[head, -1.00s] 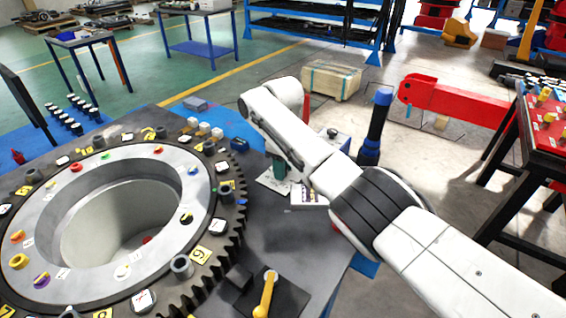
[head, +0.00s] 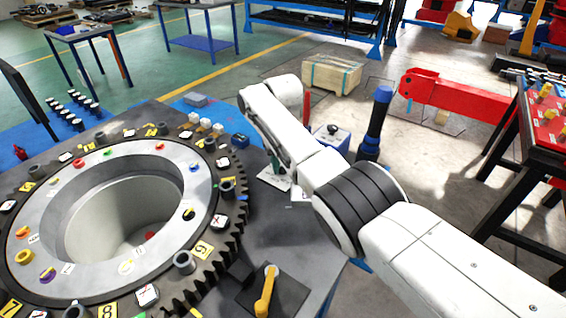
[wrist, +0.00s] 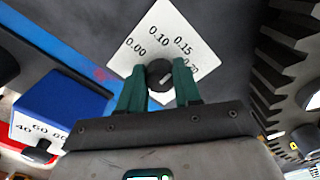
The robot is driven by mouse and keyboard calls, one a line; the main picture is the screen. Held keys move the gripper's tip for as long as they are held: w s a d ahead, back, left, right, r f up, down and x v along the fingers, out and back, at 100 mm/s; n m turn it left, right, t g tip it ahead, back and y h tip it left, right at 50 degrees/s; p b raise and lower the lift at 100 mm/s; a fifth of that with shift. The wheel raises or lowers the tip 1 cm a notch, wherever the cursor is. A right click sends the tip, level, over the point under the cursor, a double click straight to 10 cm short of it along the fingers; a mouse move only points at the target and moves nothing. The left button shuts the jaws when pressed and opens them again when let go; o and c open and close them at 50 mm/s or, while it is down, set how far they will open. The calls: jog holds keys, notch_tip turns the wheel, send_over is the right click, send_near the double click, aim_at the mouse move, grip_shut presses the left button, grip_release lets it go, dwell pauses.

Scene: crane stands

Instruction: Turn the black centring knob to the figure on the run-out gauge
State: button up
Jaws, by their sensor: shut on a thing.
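The black centring knob (wrist: 160,73) stands on a white dial plate (wrist: 182,36) in the wrist view. The plate carries the figures 0.00, 0.10, 0.15 and one partly covered. A pale mark shows on the knob, but I cannot tell which figure it points to. My gripper (wrist: 159,84) has its green fingers shut on the knob, one on each side. In the head view the dial plate (head: 271,181) lies on the grey table, partly behind my arm, which hides the knob. I cannot make out a run-out gauge reading in either view.
A large toothed ring (head: 226,225) with studs and labels fills the table's left. A yellow-handled lever (head: 266,290) is at the front. A blue box with figures 40, 60, 80 (wrist: 50,110) stands beside the dial; a blue-topped post (head: 378,120) rises beyond the table.

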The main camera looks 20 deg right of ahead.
jog(key=shift+w+r+m, duration=0.1)
jog(key=shift+m, duration=0.2)
jog(key=o, duration=1)
jog(key=shift+o, duration=0.2)
notch_tip(320, 180, up, 11)
jog(key=shift+f, duration=0.2)
dwell(0.3)
